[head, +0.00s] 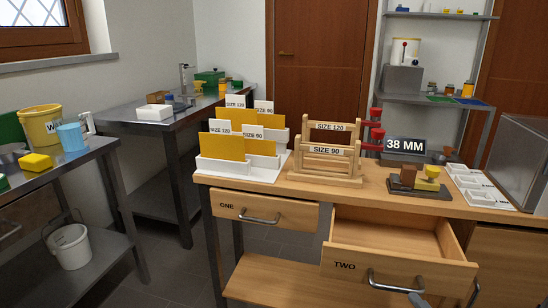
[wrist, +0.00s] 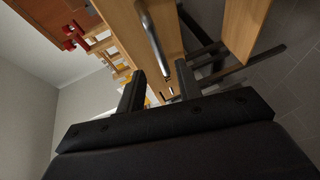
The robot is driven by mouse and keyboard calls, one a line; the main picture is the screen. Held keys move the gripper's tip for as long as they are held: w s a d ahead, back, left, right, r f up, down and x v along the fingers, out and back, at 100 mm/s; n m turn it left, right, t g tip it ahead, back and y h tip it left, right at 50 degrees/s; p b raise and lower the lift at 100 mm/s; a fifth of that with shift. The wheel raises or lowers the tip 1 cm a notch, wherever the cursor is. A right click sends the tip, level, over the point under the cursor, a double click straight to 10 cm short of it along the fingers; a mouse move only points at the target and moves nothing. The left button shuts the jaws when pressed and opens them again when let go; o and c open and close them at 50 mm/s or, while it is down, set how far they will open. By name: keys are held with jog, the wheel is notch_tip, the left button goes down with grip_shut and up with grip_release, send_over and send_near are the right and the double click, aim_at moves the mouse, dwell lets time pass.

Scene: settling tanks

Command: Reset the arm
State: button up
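In the wrist view, my gripper (wrist: 159,82) is open. Its two dark fingers stand apart, with nothing held between them. A metal drawer handle (wrist: 152,38) on a wooden front lies just beyond the fingers, apart from them as far as I can tell. In the head view, the drawer labelled TWO (head: 376,264) is pulled out, and the part of its inside that shows is empty. Its handle (head: 396,288) is at the front. A small grey piece at the bottom edge beside that handle may be part of my arm. The rest of my arm is hidden in the head view.
The drawer labelled ONE (head: 262,213) is shut. The workbench (head: 360,196) carries white card racks (head: 238,169), a wooden rack (head: 328,150), a 38 MM sign (head: 404,145) and a block fixture (head: 419,187). A side table (head: 107,147) stands at left. Floor shows between them.

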aim_at(398, 291)
jog(key=shift+b+x, duration=0.8)
jog(key=shift+x, duration=3.05)
